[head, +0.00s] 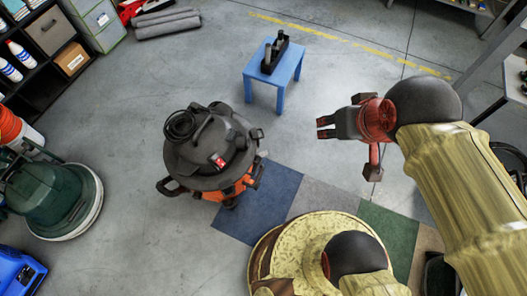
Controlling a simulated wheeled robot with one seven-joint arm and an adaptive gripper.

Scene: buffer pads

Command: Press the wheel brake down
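A black and orange shop vacuum (212,150) stands on the grey floor left of centre, partly over the blue pad. Dark feet or casters show at its lower edge (230,201). They are too small to make out a wheel brake for certain. My gripper (320,127) is in the air to the right of the vacuum, apart from it, with its fingers pointing left. Two dark fingers show close together, and how far apart they are is unclear. It holds nothing that I can see.
A blue stool (290,68) with a black tool (274,52) on it stands behind. A green floor machine (52,200) and a blue case (20,275) are at left. A shelf (45,38) fills the upper left. Open floor lies between vacuum and stool.

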